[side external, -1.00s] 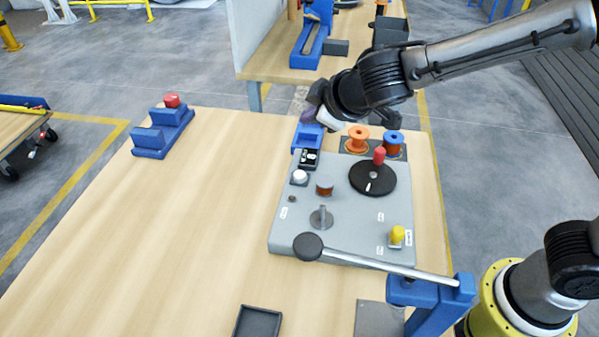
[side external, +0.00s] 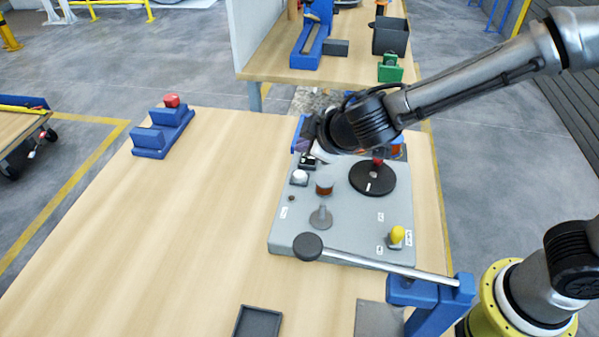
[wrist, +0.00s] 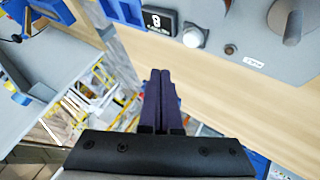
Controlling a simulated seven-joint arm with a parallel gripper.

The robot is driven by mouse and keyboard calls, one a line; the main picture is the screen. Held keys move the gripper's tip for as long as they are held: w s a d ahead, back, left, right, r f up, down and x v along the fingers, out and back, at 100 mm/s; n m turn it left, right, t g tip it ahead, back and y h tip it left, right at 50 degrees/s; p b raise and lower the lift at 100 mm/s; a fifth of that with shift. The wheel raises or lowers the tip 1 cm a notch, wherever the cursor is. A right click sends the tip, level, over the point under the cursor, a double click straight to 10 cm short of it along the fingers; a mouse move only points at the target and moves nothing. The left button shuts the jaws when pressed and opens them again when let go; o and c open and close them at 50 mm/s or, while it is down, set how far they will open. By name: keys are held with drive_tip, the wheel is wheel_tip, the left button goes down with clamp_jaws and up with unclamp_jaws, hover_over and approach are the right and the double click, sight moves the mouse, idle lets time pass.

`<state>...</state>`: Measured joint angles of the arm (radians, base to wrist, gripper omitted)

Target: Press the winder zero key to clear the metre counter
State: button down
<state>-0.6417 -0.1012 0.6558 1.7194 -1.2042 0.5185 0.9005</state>
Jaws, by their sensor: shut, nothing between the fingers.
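The winder (side external: 340,215) is a grey panel on the wooden bench. A round white key (side external: 299,177) stands on its left edge, below the black counter (side external: 307,160). In the wrist view the white key (wrist: 192,36) is right of the counter (wrist: 160,21), which shows a digit; the small labels are too blurred to read. My gripper (wrist: 161,75) is shut and empty, its dark fingers apart from the key and pointing toward the panel's edge. In the side view my gripper (side external: 304,143) is partly hidden by my wrist, above the panel's far left corner.
The bench's left side is mostly clear.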

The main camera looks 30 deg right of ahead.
sight(304, 179)
drive_tip(key=shift+f, duration=2.3)
drive_tip(key=shift+f, duration=0.1)
drive_tip(key=shift+f, duration=0.3)
drive_tip(key=shift+f, duration=0.5)
idle(1.1)
drive_tip(key=shift+r, duration=0.85)
drive_tip(key=shift+r, duration=0.1)
drive_tip(key=shift+r, duration=2.45)
